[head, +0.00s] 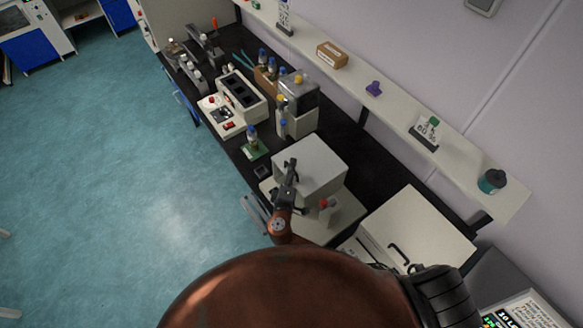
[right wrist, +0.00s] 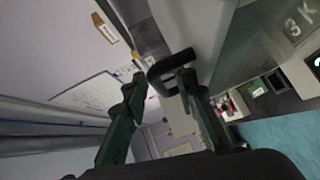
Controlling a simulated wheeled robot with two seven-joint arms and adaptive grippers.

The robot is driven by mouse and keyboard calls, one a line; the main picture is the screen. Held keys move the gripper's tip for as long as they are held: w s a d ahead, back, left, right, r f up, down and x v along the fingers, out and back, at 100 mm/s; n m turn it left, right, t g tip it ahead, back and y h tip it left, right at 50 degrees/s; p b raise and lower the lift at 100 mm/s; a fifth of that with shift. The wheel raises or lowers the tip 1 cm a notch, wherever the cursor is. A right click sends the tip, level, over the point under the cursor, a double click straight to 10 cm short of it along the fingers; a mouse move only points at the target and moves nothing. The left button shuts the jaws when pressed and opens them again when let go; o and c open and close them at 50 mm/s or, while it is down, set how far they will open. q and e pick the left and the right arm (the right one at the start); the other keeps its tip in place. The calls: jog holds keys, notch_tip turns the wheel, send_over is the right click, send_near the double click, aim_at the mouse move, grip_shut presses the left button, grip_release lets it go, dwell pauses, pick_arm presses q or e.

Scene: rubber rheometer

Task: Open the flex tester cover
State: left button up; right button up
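The grey box-like cover (head: 312,160) of a bench-top machine stands near the middle of the bench in the head view. My right gripper (head: 290,172) is at its near left face, partly hiding it. In the right wrist view a black looped handle (right wrist: 170,72) stands out from a pale surface. The two dark fingers of my right gripper (right wrist: 163,84) are apart, one on each side of the handle's end. I cannot tell whether they touch it. My left gripper is not in the head view.
Below the cover is a pale machine base (head: 340,217) with a red knob. A white box (head: 425,225) with a black handle is to its right. A white unit with red buttons (head: 232,103) and a green board (head: 255,150) are to its left. A wall shelf (head: 390,105) runs behind.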

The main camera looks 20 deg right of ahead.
jog(key=shift+c, duration=0.6)
grip_shut()
